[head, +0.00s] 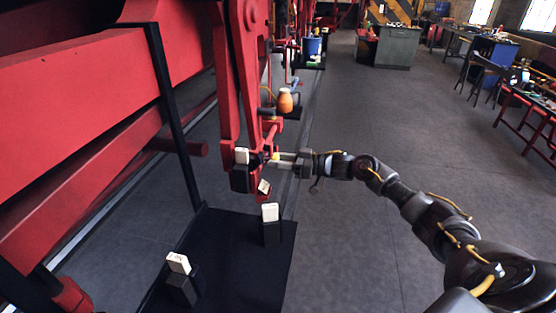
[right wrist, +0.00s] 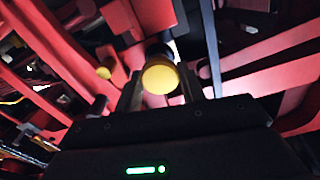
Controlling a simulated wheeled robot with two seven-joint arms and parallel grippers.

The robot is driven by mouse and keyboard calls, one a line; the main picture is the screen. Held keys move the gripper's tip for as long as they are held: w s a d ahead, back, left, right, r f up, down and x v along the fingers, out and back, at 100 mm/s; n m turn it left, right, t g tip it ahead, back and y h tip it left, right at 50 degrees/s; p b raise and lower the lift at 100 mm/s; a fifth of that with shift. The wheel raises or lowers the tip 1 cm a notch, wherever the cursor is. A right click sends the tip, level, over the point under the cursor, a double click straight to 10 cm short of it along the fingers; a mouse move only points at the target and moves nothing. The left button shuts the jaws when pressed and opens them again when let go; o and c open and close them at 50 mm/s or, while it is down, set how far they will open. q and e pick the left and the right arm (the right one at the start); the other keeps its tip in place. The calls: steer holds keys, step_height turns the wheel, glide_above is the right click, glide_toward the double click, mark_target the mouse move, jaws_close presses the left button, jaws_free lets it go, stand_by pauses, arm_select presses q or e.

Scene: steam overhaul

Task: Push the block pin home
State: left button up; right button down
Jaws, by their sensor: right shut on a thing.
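The block pin shows in the right wrist view as a round yellow end (right wrist: 160,78) on a dark shaft, between the two fingers of my right gripper (right wrist: 165,95). In the head view the pin's yellow end (head: 275,157) is a small spot at the fingertips, beside the lower end of the red hanging linkage (head: 235,100). My right gripper (head: 280,159) reaches in from the right and is shut on the pin. How deep the pin sits cannot be told. My left gripper is not in view.
White-topped dark blocks stand near the linkage (head: 240,157) and on the black mat (head: 240,285), one at its front left (head: 178,263), one farther back (head: 270,212). An orange rounded object (head: 285,100) is behind the gripper. Open floor lies right.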

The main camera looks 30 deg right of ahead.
steer(key=shift+r, duration=0.1)
steer(key=c, duration=0.9)
jaws_free()
steer(key=shift+a, duration=0.1)
steer(key=shift+o, duration=0.2)
steer(key=b+v, duration=0.3)
steer(key=v, duration=0.8)
